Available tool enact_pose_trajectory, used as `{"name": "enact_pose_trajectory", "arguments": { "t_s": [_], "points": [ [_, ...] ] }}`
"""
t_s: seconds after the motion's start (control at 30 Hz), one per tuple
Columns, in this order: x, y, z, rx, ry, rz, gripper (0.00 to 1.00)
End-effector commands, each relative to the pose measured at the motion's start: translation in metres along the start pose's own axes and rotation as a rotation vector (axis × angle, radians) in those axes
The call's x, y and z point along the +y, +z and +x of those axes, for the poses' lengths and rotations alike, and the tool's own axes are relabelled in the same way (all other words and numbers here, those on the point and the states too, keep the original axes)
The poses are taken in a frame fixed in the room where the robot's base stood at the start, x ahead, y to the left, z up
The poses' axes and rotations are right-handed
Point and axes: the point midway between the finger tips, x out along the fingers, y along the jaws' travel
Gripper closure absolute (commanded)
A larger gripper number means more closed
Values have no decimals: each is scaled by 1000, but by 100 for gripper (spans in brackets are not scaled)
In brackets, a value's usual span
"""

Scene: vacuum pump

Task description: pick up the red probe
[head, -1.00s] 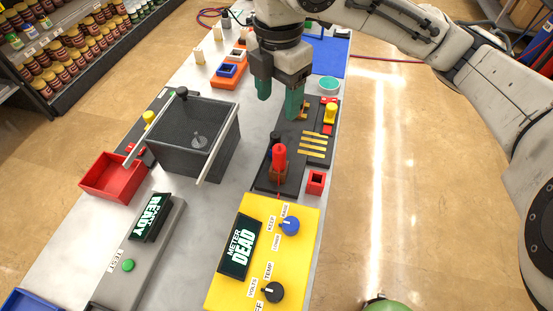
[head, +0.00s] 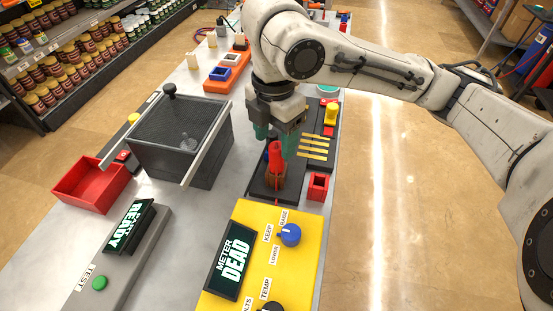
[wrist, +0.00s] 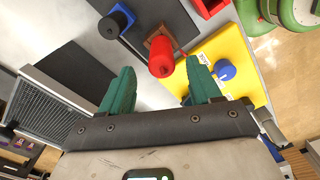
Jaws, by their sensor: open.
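The red probe (head: 275,157) stands upright in a brown holder (head: 274,179) on a dark board, close in front of my gripper (head: 275,134). The wrist view shows the red probe (wrist: 161,58) ahead of and between the two green fingers of my gripper (wrist: 160,90). The fingers are spread apart with nothing held between them. A black probe (wrist: 114,22) in a blue holder stands beside the red one in the wrist view. In the head view my gripper partly covers the black probe.
The yellow meter box (head: 262,262) reads DEAD and has a blue knob (head: 289,235). A small red square holder (head: 317,187) is right of the probe. A dark mesh-topped box (head: 181,135) and a red tray (head: 88,183) are left. Brass strips (head: 312,148) lie behind right.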

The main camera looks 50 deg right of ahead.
Motion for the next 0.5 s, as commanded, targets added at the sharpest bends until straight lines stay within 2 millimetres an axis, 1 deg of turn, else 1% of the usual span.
{"name": "enact_pose_trajectory", "arguments": {
  "t_s": [0.03,0.17,0.27,0.5],
  "points": [
    [0,0,6,1,0,2,37],
    [0,0,13,1,1,0,37],
    [-1,1,23,1,-1,0,37],
    [-2,2,56,1,-1,0,37]
  ]
}}
